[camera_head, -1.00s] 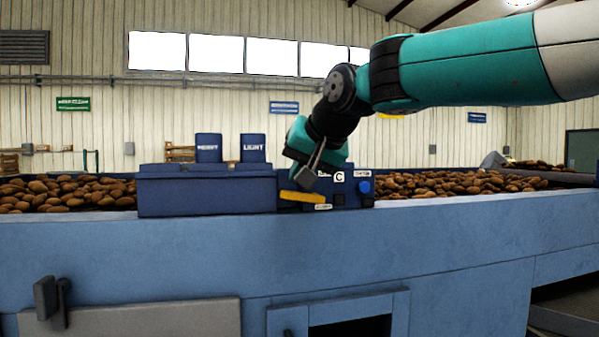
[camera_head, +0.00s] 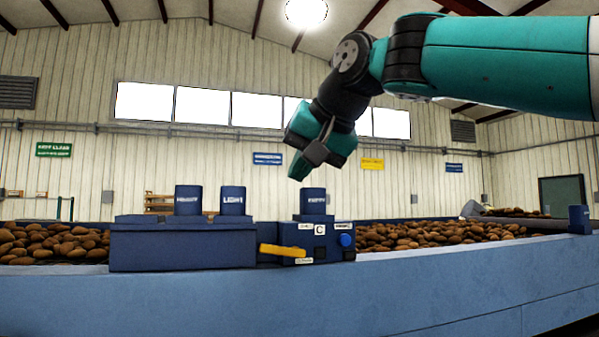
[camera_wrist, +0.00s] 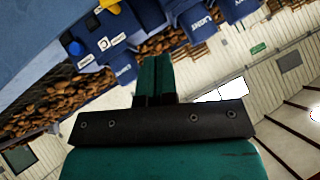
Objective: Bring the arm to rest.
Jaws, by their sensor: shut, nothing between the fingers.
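My arm comes in from the upper right in the head view, teal with black joints. My gripper (camera_head: 300,166) hangs in the air above the blue control box (camera_head: 317,243), pointing down and slightly left. It is clear of everything around it. In the wrist view my gripper (camera_wrist: 154,62) shows two teal fingers closed together with nothing between them. The control box (camera_wrist: 100,40) lies to the upper left in that view.
A yellow handle (camera_head: 283,250) and a blue knob (camera_head: 346,240) sit on the control box front. Blue labelled blocks (camera_head: 188,200) stand on a blue housing (camera_head: 182,246) to the left. Potatoes (camera_head: 430,233) fill the grader behind the blue side wall (camera_head: 330,295). The air above is free.

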